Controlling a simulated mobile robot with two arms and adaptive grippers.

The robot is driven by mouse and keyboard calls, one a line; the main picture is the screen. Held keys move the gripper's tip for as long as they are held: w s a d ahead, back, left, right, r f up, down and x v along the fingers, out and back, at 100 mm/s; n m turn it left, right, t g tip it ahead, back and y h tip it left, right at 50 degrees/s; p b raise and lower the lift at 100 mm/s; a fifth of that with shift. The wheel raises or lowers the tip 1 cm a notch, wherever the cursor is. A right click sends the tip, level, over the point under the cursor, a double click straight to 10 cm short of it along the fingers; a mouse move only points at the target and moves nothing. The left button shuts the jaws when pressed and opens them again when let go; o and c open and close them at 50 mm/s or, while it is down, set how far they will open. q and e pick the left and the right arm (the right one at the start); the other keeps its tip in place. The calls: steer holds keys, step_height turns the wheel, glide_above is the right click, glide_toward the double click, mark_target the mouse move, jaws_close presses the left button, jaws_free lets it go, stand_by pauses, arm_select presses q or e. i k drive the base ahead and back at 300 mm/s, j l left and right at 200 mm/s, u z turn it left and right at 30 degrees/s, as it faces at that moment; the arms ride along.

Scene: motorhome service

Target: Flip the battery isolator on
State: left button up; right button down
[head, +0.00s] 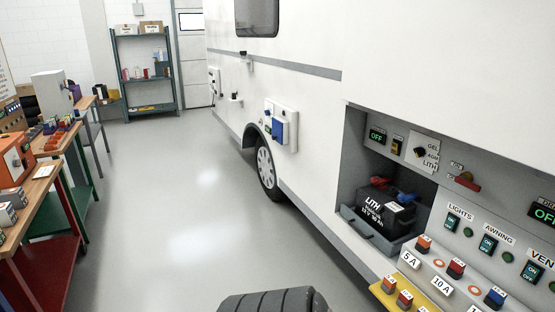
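A red rotary handle (467,181) sits on the grey panel to the right of the battery bay in the head view. A small label above it is too small to read clearly; it looks like the battery isolator. The handle lies roughly sideways, tilted slightly down to the right. A dark display (543,213) to its right reads OFF in green.
A black LITH battery (385,214) with red and blue clamps sits in the open bay. Nearby are a GEL/AGM/LITH selector (420,153), another OFF display (377,136), and labelled switches (488,244). Workbenches (50,170) stand left; the floor between is clear.

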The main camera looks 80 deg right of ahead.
mark_target(462, 180)
steer(key=z, duration=3.95)
